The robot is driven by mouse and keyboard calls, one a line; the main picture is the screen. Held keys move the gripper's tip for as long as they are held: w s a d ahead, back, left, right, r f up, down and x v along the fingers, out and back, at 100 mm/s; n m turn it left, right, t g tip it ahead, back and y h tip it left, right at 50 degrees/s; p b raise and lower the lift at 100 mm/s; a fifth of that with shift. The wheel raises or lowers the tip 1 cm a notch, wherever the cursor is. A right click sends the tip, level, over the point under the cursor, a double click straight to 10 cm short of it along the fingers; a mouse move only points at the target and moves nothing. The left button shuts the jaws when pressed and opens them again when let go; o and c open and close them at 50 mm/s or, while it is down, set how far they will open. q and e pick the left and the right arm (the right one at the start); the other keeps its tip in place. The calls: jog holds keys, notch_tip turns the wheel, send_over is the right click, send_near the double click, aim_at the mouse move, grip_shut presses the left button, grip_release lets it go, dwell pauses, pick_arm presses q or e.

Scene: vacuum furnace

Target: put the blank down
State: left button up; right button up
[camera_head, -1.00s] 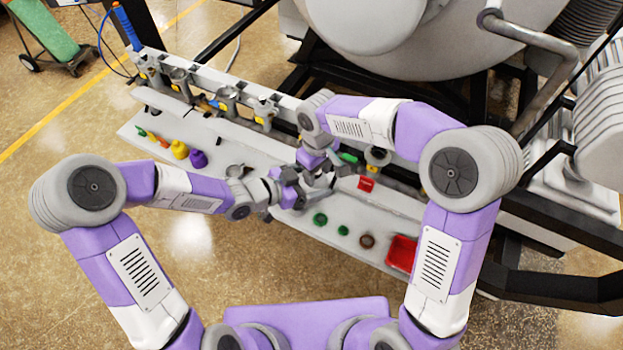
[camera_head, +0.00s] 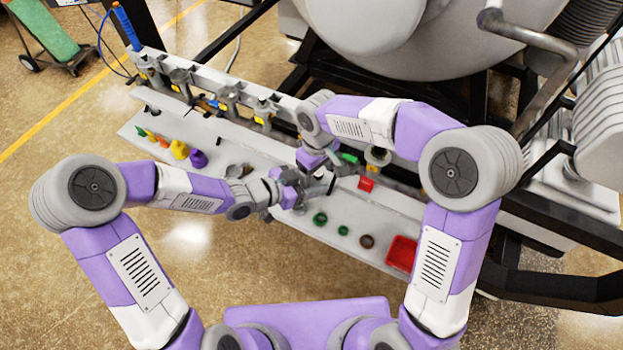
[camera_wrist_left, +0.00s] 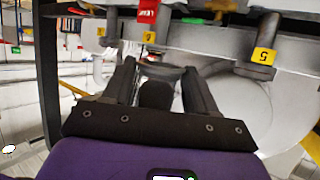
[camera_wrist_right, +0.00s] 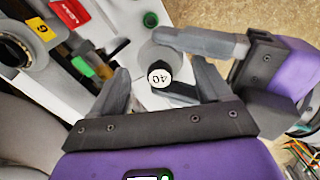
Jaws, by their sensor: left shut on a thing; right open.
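The blank (camera_wrist_right: 158,77) shows in the right wrist view as a black knob with a white cap marked 40, in front of a grey round part. My left gripper (camera_wrist_left: 160,70) is shut on it; the dark knob lies between its fingers in the left wrist view. My right gripper (camera_wrist_right: 165,78) is open, with its fingers on either side of the knob in its view; I cannot tell whether they touch it. In the head view, my left gripper (camera_head: 290,190) and right gripper (camera_head: 318,180) are close together over the bench, and they hide the blank.
The pale bench (camera_head: 385,222) carries green rings (camera_head: 320,218), a brown ring (camera_head: 367,241) and a red tray (camera_head: 402,253). Yellow and purple pieces (camera_head: 197,158) lie at left. A rail with numbered ports (camera_head: 228,95) runs behind. Bare bench lies between the rings and the red block (camera_head: 366,184).

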jog(key=shift+r, duration=0.1)
notch_tip(320, 180, up, 12)
jog(key=f, duration=0.1)
jog(key=s+d+f+m+g, duration=0.45)
jog(key=s+f, duration=0.35)
jog(key=f, duration=0.3)
jog(key=s+d+f+m+g, duration=0.45)
jog(key=s+f, duration=0.35)
jog(key=f, duration=0.2)
jog(key=s+a+f+t+y, duration=0.1)
jog(key=f+t, duration=0.3)
jog(key=f, duration=0.4)
jog(key=a+f+m+t+y, duration=0.1)
jog(key=a+f+t+y, duration=0.2)
jog(key=f, duration=0.6)
jog(key=t, duration=0.2)
jog(key=shift+s+f+m+t, duration=0.15)
jog(key=shift+s+m+t, duration=0.15)
jog(key=shift+s, duration=0.05)
